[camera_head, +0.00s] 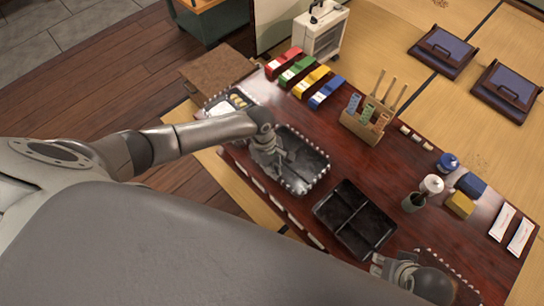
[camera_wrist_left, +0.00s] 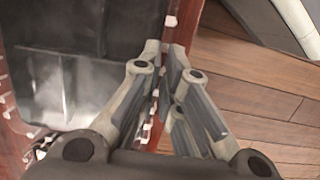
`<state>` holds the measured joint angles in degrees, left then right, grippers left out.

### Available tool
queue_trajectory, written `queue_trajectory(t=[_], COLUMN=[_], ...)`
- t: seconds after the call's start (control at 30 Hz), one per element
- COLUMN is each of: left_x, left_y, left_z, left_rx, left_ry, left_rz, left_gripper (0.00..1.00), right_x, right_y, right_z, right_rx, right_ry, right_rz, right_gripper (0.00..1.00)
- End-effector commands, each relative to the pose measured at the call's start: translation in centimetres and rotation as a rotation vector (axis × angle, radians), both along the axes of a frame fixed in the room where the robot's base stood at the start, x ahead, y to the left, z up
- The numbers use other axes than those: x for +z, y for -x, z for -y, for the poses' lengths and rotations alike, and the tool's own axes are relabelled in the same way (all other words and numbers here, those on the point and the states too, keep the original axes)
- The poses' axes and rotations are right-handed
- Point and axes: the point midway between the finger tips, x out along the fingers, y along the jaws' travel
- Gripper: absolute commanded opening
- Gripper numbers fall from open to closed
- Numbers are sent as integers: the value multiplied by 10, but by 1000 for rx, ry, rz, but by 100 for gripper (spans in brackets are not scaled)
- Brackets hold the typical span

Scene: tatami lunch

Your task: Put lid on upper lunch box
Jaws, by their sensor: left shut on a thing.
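My left gripper (camera_head: 273,160) is shut on the near edge of a clear lid (camera_head: 318,186) with a white-dotted rim. The lid shows over a black divided lunch box in the middle of the table; I cannot tell whether it is seated. In the left wrist view the fingers (camera_wrist_left: 167,58) close on the dotted edge, beside the black lunch box (camera_wrist_left: 85,75). Another black lunch box (camera_head: 355,220), open and empty, stands to the lower right. My right gripper (camera_head: 392,267) is at the lower right by another dotted rim (camera_head: 450,262); its finger opening is unclear.
A lunch box with pale food (camera_head: 226,104) stands at the table's left end, partly behind my left arm. Red, green, yellow and blue containers (camera_head: 297,75) line the far edge. A wooden utensil holder (camera_head: 362,128), small jars (camera_head: 432,184) and white packets (camera_head: 520,236) stand farther right.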

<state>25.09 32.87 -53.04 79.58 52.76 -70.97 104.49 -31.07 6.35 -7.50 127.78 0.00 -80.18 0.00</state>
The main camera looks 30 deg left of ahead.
Motion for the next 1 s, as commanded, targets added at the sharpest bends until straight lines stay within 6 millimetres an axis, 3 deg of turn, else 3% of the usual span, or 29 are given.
queue_trajectory(t=[0.07,0.1,0.27,0.5,0.7,1.0], left_x=[0,0,0,0,0,0], left_y=[0,0,0,0,0,0], left_z=[0,0,0,0,0,0], left_rx=[0,0,0,0,0,0], left_ry=[0,0,0,0,0,0], left_rz=[0,0,0,0,0,0], left_gripper=[0,9,29,31,56,56], right_x=[1,1,2,2,2,3], right_y=[0,0,-1,-1,-1,-1], right_z=[1,1,2,3,3,1], right_rx=[1,2,4,5,4,1], right_ry=[2,3,7,7,7,1], right_rz=[1,3,4,4,4,4], right_gripper=[40,40,40,40,40,40])
